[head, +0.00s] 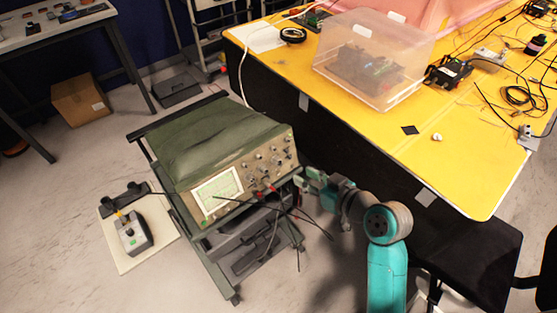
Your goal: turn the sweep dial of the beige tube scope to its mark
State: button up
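The beige tube scope (240,166) stands on a cart, its front panel facing right and toward me. Its lit screen (218,190) is at the panel's left end, and several small knobs (276,160) are at the right end. I cannot tell which knob is the sweep dial, and its mark is too small to see. My gripper (307,178) is just right of the panel's lower right corner, apart from the knobs. Its two pale green fingertips look spread, with nothing seen between them.
Dark cables (270,205) hang from the panel's lower edge. A green cover (205,138) lies over the scope. The yellow table (385,150) with a clear box (375,55) is behind and right of my arm. A control box (133,235) on a pale board is left of the cart.

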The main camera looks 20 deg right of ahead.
aim_at(280, 163)
jog(key=x, duration=1.1)
grip_shut()
